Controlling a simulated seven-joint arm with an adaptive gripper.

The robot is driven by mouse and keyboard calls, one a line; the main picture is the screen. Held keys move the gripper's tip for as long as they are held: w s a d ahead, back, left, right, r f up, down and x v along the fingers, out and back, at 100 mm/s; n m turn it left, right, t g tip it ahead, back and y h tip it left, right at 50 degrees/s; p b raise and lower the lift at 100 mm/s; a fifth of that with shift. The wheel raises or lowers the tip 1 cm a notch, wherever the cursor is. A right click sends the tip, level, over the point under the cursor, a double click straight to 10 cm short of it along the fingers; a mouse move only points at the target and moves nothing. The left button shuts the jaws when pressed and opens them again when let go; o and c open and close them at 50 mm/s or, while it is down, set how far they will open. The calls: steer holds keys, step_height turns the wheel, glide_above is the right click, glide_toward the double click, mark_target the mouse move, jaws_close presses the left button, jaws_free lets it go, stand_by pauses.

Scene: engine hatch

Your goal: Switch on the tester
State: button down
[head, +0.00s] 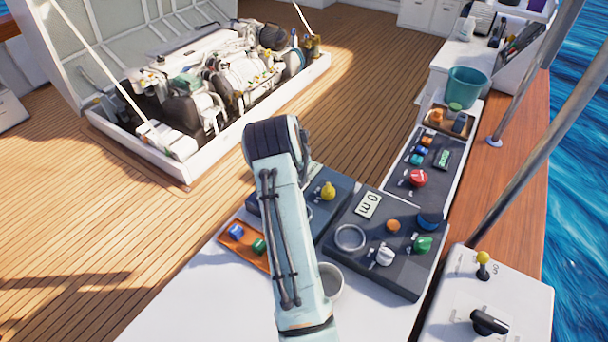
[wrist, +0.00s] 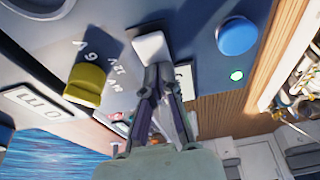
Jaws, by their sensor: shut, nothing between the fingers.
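A blue-grey panel, seemingly the tester (wrist: 190,30), fills the top of the wrist view; in the head view (head: 345,182) my arm covers part of it. It carries a yellow knob (wrist: 86,84) beside voltage markings, also visible in the head view (head: 328,191). A white block-like switch (wrist: 151,46), a round blue button (wrist: 237,36) and a small bright green light (wrist: 236,76) are on it too. My gripper (wrist: 158,70) is shut and empty, its tips at the white switch's lower edge; I cannot tell whether they touch. The head view hides the fingers.
Right of it stands a dark panel (head: 345,262) with knobs and a "0 m" plate (head: 368,205). An orange tray (head: 238,244) and a pale cup (head: 333,280) flank my arm. Behind are another control panel (head: 405,182), a teal bucket (head: 467,88) and the open engine hatch (head: 140,165).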

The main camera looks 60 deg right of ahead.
steer(key=shift+a, duration=0.15)
steer(key=shift+a+r, duration=0.2)
steer(key=shift+a, duration=0.4)
steer(key=shift+d+r, duration=0.1)
steer(key=shift+r, duration=0.4)
step_height(320, 180, up, 13)
stand_by(0.4)
